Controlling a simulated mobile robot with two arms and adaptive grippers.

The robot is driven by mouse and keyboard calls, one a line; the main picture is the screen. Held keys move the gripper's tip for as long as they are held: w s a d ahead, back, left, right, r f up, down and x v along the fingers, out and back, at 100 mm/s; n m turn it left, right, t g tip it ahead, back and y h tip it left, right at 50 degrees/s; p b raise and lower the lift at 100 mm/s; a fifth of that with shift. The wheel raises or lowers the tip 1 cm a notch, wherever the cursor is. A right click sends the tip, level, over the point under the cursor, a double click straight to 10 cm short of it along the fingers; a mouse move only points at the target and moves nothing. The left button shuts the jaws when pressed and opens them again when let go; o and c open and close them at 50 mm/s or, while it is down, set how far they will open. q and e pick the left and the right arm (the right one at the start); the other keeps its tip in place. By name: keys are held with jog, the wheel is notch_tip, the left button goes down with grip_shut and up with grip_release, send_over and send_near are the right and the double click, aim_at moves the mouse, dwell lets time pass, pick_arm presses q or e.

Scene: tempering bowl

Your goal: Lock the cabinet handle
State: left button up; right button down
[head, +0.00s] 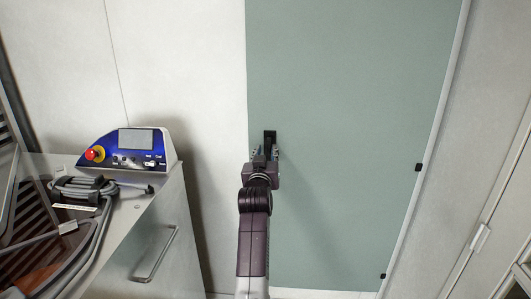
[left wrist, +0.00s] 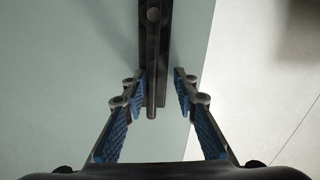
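The cabinet handle (head: 270,135) is a dark, narrow upright bar near the left edge of the green cabinet door (head: 350,100). In the left wrist view the handle (left wrist: 152,60) has a round pivot near the top, and a slim lever lies along its plate. My left gripper (head: 268,153) is at the handle's lower part. In the left wrist view my left gripper (left wrist: 158,90) is open, with one blue-padded finger on each side of the lever and visible gaps to both. The gripper partly hides the handle in the head view. My right gripper is not in view.
A machine with a blue control panel (head: 130,147), a red knob (head: 95,154) and grey cables stands at the left. A white wall panel lies left of the door. Black hinges (head: 418,167) sit on the door's right edge. Another pale cabinet with a handle (head: 480,238) is at the right.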

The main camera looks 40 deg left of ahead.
aim_at(267, 118)
pick_arm(q)
notch_tip(267, 118, up, 10)
dwell(0.5)
jog(key=shift+f, duration=0.1)
dwell(0.4)
